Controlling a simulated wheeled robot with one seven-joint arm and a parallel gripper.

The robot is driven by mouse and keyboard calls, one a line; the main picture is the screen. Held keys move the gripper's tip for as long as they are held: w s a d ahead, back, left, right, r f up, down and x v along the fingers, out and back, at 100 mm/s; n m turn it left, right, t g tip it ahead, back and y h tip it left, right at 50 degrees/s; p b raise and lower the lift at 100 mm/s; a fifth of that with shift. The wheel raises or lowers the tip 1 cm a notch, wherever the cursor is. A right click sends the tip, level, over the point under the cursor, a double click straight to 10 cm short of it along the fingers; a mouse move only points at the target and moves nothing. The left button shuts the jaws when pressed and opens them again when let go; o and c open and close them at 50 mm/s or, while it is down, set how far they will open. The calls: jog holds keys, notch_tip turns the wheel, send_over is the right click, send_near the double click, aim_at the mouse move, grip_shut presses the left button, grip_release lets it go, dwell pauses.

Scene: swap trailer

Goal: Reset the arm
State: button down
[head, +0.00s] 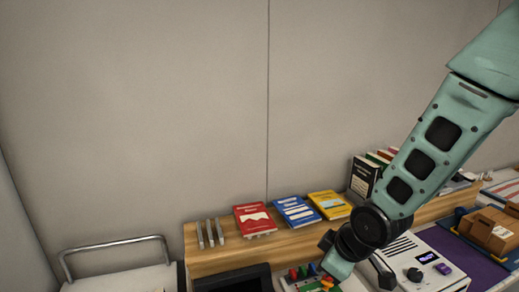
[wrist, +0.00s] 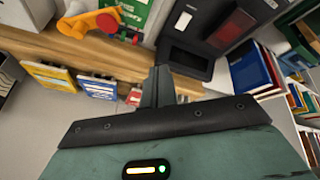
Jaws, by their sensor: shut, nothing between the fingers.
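My arm (head: 440,135) comes in from the upper right of the head view and reaches down and left over the wooden shelf. Its dark wrist joint (head: 368,226) is bent in front of a white device with a dial. In the wrist view my gripper (wrist: 160,82) shows at the centre, its narrow fingers together with nothing between them. In the head view the fingers are hard to make out at the lower edge.
On the wooden shelf (head: 235,259) lie a red book (head: 255,220), a blue book (head: 296,211) and a yellow book (head: 329,205). The white device (head: 428,262) and brown boxes (head: 490,230) stand at right. A metal rail (head: 112,243) is at left. The wall above is clear.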

jog(key=s+r+m+g+h+b, duration=0.1)
jog(key=s+r+g+b, duration=0.1)
jog(key=s, duration=0.9)
jog(key=s+r+m+g+h+b, duration=0.1)
jog(key=s+r+m+g+b, duration=0.1)
jog(key=s, duration=0.9)
jog(key=shift+g, duration=0.3)
